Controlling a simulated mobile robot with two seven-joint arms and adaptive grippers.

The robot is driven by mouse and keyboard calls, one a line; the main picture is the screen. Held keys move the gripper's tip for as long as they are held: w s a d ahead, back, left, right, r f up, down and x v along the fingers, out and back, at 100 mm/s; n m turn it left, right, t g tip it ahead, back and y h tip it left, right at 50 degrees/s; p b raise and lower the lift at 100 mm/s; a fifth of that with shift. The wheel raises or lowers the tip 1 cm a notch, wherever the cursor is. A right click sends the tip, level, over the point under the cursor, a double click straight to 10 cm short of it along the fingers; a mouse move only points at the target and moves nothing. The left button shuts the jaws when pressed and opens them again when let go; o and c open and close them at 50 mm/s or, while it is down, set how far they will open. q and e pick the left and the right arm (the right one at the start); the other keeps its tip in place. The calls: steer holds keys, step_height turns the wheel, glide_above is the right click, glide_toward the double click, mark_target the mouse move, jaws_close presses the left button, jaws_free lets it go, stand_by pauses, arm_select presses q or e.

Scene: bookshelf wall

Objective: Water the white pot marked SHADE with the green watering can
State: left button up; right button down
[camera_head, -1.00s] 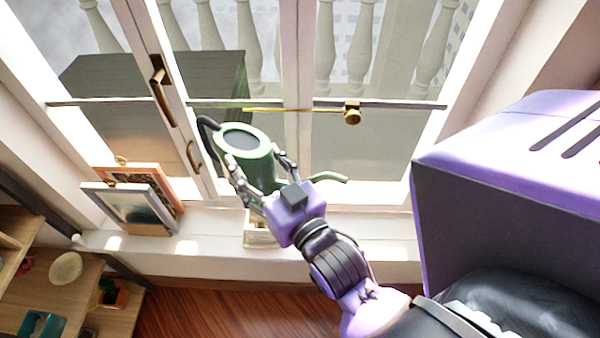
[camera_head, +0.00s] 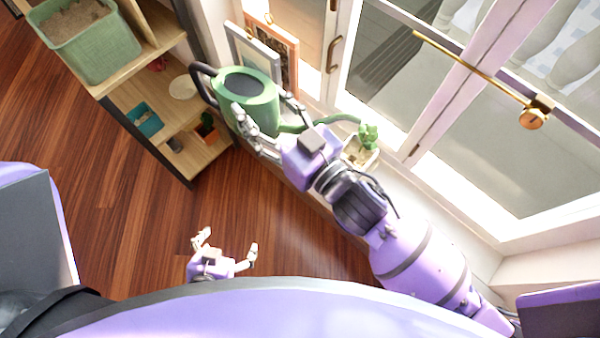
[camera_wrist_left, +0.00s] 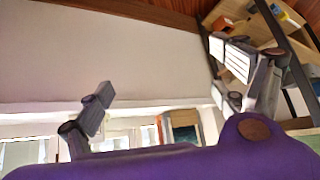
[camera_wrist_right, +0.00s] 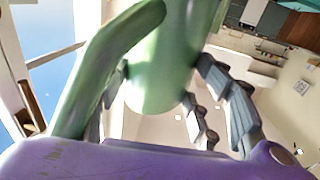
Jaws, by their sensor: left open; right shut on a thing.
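The green watering can (camera_head: 250,100) is in my right gripper (camera_head: 264,116), with fingers on both sides of its body. In the head view its dark opening faces the camera, its dark handle is at left, and its spout runs right. The can also fills the middle of the right wrist view (camera_wrist_right: 165,75). A pale pot (camera_head: 360,153) with a small green plant stands on the window sill. The spout's end appears near the plant; I cannot tell the height gap. No marking on the pot is readable. My left gripper (camera_head: 228,244) is open and empty over the floor.
Two leaning picture frames (camera_head: 272,55) stand on the sill (camera_head: 410,185) beyond the can. A wooden shelf (camera_head: 185,150) with a green bin (camera_head: 90,42) and small items is at left. Windows with a brass latch (camera_head: 532,118) are at right. Open wooden floor lies between.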

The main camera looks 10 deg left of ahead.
steer(key=s+a+f+n+g+y+b, duration=0.1)
steer(key=s+a+f+n+g+y, duration=0.1)
steer(key=s+f+n+g, duration=0.3)
steer(key=s+a+f+n+g+y+b, duration=0.1)
steer(key=a+f+g+y, duration=0.15)
steer(key=f, duration=0.35)
arm_select(q)
step_height(320, 180, down, 11)
steer(key=s+g+b, duration=0.1)
steer(key=s+b, duration=0.1)
steer(key=b, duration=0.7)
steer(key=shift+s, duration=0.35)
arm_select(e)
steer(key=d+f+n+g+y, duration=0.2)
steer(key=d+f+g, duration=0.4)
steer(key=f, duration=0.8)
steer(key=d, duration=0.2)
steer(key=shift+w+d+f+n+g, duration=0.15)
steer(key=shift+d+f+n+g, duration=0.05)
steer(key=shift+d+n+g, duration=0.2)
arm_select(q)
steer(key=shift+s, duration=0.15)
arm_select(e)
steer(key=shift+r, duration=0.15)
arm_select(q)
steer(key=shift+f+b, duration=0.2)
steer(key=shift+b, duration=0.15)
arm_select(e)
steer(key=shift+r+y, duration=0.45)
steer(key=shift+r, duration=0.1)
